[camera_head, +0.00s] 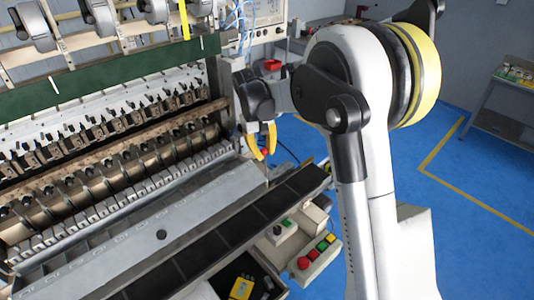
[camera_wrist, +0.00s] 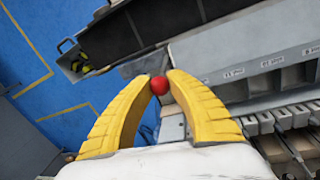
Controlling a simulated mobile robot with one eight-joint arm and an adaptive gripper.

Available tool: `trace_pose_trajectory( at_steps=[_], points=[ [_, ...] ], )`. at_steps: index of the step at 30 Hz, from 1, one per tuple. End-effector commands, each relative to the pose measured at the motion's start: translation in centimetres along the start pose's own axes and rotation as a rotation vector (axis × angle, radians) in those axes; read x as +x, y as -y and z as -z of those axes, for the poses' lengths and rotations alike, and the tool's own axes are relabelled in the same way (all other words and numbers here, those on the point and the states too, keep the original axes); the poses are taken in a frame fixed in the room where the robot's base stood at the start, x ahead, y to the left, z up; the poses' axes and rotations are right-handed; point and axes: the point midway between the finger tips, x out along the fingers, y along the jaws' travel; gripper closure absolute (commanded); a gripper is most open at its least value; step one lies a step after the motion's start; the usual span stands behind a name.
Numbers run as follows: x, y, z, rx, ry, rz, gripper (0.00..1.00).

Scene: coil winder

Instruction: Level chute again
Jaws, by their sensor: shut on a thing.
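My gripper (camera_wrist: 160,82) is shut on a small round red knob (camera_wrist: 160,86), which sits between its yellow fingertips in the wrist view. The long dark chute (camera_head: 255,214) runs along the machine's front edge.
The coil winder (camera_head: 110,150) fills the left side. A button box (camera_head: 315,252) with red, yellow and green buttons stands below the chute. A yellow thing (camera_head: 241,288) lies at the front. Blue floor (camera_head: 440,200) is free to the right, with a side table (camera_head: 510,90) at the far right.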

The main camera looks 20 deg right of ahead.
Motion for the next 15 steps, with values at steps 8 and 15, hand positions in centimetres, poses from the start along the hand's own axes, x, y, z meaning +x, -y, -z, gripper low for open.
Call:
trace_pose_trajectory(
  at_steps=[8, 15],
  points=[
    [-0.07, 0.06, 0.37, -0.001, -0.006, 0.0, 1.0],
    [-0.08, 0.06, 0.4, -0.001, -0.008, 0.0, 0.61]
  ],
)
